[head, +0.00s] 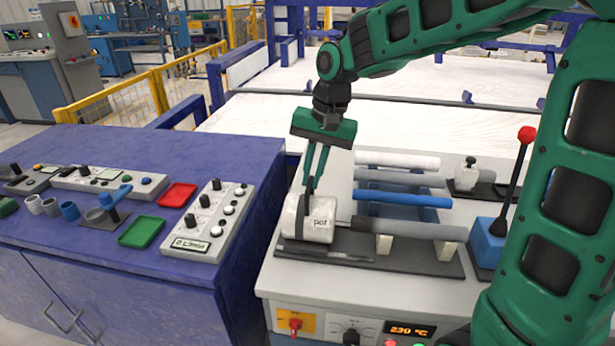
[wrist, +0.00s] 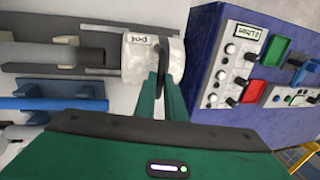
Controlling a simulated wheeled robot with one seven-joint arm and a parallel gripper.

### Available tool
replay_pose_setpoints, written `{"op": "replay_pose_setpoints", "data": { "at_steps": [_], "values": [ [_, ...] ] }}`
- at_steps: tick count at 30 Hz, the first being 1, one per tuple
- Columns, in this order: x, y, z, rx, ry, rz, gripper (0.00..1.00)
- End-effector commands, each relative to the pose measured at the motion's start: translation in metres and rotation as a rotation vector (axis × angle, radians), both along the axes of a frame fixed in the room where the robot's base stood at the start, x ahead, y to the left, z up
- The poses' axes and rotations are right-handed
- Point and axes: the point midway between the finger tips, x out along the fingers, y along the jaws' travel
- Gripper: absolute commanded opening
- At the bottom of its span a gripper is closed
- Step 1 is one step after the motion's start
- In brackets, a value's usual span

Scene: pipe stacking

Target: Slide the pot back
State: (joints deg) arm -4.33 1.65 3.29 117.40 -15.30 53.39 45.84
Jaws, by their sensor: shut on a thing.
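The pot (head: 310,222) is a pale cylinder lying on its side, with the label "pot". It sits on a dark base plate (head: 400,252) at the left front of the machine. My gripper (head: 310,188) reaches down from above, shut on a dark upright part at the pot's left portion. In the wrist view the pot (wrist: 138,58) lies at the fingertips of my gripper (wrist: 165,75). A grey pipe (head: 425,229) extends to the right of the pot on pale supports. How the grip meets the pot's far side is hidden.
Blue, grey and white pipes (head: 402,199) lie behind the pot. A red-knobbed lever on a blue box (head: 488,240) stands at the right. A blue bench (head: 60,240) with control boxes, red and green trays (head: 142,231) and small cups is at the left.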

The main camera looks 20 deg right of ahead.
Motion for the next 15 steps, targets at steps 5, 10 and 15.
{"op": "replay_pose_setpoints", "data": {
  "at_steps": [5,10,15],
  "values": [
    [0.0025,0.0063,0.0023,0.008,-0.012,0.012,0.29],
    [0.0017,0.0034,0.0017,0.006,-0.009,0.008,0.29],
    [0.0014,0.0019,0.0039,0.005,-0.008,0.006,0.29]
  ]
}}
